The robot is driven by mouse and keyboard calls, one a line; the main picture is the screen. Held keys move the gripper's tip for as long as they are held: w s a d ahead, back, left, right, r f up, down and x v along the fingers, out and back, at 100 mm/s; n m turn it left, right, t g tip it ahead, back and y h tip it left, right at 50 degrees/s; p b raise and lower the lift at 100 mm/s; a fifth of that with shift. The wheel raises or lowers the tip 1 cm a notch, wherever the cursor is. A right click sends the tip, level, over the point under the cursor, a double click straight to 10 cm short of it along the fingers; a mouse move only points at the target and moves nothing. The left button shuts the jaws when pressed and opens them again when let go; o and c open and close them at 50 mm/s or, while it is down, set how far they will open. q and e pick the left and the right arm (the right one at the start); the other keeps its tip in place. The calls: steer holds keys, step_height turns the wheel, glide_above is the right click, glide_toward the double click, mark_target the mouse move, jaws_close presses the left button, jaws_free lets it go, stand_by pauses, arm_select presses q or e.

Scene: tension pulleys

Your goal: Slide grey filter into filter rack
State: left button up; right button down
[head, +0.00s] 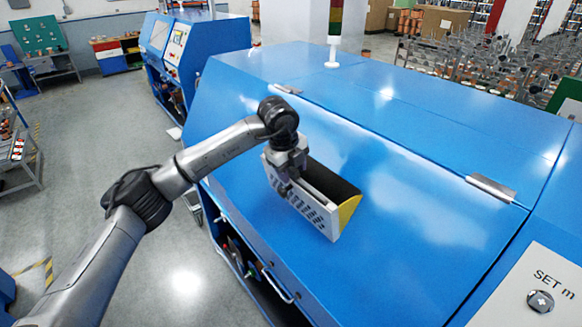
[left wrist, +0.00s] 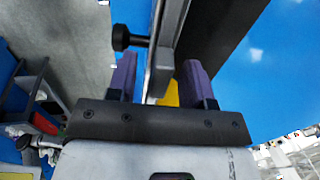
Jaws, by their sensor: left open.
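A pale grey slotted panel, which looks like the grey filter (head: 317,213), stands on the sloping blue machine cover. It is at the front of the filter rack (head: 348,212), which has a black back and a yellow end. The panel appears to sit in or against the rack; its lower edge is not clear. My left gripper (head: 288,186) is at the panel's upper left end. In the left wrist view, its purple fingers (left wrist: 160,82) are open on either side of the panel's edge (left wrist: 163,52), with gaps visible. A black knob (left wrist: 122,38) sticks out from the panel. My right gripper is not in view.
The blue machine cover (head: 420,210) is broad and clear around the rack. Metal hinges (head: 491,188) sit at its upper edge, and a signal tower (head: 334,25) stands behind. A white control panel (head: 520,285) is at lower right.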

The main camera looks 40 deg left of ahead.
arm_select(q)
steer(key=shift+c, duration=0.3)
jaws_close()
steer(key=shift+r, duration=0.25)
steer(key=shift+p+v, duration=0.65)
steer(key=shift+v, duration=0.1)
steer(key=shift+p+v, duration=0.6)
steer(key=shift+v, duration=0.45)
steer(key=shift+w+p, duration=0.1)
steer(key=shift+p, duration=0.25)
stand_by(0.4)
steer(key=shift+r, duration=0.1)
